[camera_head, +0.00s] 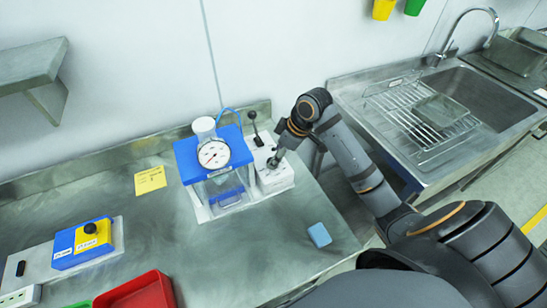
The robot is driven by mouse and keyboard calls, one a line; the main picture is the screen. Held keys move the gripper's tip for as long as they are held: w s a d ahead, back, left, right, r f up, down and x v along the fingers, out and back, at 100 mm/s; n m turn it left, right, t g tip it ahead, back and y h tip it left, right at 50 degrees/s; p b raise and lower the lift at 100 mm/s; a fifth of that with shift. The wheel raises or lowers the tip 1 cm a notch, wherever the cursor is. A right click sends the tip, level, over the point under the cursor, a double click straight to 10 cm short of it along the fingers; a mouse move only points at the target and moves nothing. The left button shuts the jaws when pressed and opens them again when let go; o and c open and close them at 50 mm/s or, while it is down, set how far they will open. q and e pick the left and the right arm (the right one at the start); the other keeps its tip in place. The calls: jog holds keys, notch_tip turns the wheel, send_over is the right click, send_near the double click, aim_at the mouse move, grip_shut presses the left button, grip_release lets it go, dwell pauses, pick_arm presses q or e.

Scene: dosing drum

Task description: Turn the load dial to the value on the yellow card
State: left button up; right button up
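The yellow card (150,180) lies on the steel bench, its writing too small to read. A blue-framed machine (188,160) stands to its right, with a round white gauge (214,154) on its front. A white control box (272,180) with a black lever (254,127) adjoins the machine. My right gripper (275,161) reaches down to the top of this box, at a small grey part. I cannot tell whether the fingers are closed around it or which part is the load dial. My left gripper is out of view.
A blue and yellow box with a black knob (90,228) sits on a panel at the left. A red tray (138,292) is at the front, and a light-blue block (319,235) lies right of the machine. The sink (490,100) is at the right. The bench's middle is clear.

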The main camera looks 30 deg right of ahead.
jog(key=shift+x, duration=1.2)
jog(key=shift+s+f, duration=0.1)
jog(key=shift+f, duration=0.2)
jog(key=c, duration=1.1)
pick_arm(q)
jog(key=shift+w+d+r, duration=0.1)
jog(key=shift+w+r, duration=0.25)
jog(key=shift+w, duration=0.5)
pick_arm(e)
jog(key=shift+c, duration=0.2)
